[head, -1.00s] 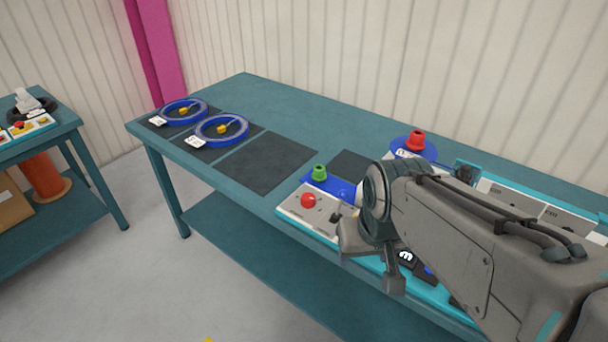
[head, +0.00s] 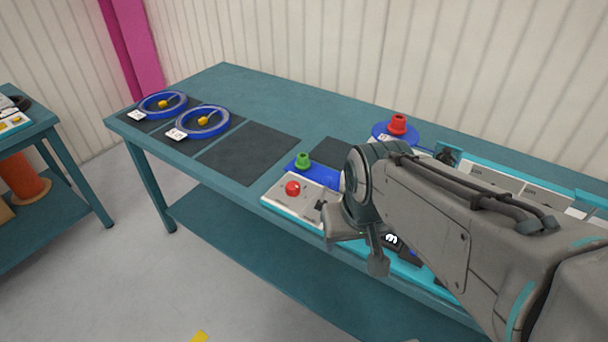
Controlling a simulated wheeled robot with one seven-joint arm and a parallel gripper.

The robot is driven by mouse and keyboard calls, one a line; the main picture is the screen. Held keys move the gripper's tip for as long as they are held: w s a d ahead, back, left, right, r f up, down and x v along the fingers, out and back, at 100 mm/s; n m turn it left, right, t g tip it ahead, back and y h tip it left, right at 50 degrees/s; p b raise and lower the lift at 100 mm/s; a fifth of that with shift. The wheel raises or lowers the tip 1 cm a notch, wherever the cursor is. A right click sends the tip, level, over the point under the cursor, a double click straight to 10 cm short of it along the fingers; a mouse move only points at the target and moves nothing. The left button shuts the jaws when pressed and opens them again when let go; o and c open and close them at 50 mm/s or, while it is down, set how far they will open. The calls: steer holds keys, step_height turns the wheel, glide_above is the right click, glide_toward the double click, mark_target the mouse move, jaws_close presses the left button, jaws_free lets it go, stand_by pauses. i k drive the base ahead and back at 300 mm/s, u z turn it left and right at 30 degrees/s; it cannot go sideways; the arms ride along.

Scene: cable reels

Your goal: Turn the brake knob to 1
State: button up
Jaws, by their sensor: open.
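My gripper (head: 356,246) is at the end of my grey arm, low over the front edge of the control panel (head: 274,202) on the bench. Its jaws look open, with nothing seen between them, though the arm partly hides them. The panel is light with a turquoise edge and bears a red round button (head: 292,188). A small black control (head: 320,205) sits just left of my gripper. A black piece with a white mark (head: 391,239) shows just right of it. I cannot tell which control is the brake knob, and its numbers are not readable.
Two blue reels (head: 163,104) (head: 203,121) lie on dark mats at the bench's far left. A bare mat (head: 248,152) lies beside them. A green knob (head: 303,160) and a red knob (head: 397,124) stand on blue bases. A turquoise-edged tray (head: 512,183) is behind my arm.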

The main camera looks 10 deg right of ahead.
mark_target(293, 187)
steer(key=u, duration=0.3)
steer(key=k, duration=0.4)
steer(key=u, duration=0.8)
steer(key=i, duration=0.9)
steer(key=z, duration=0.8)
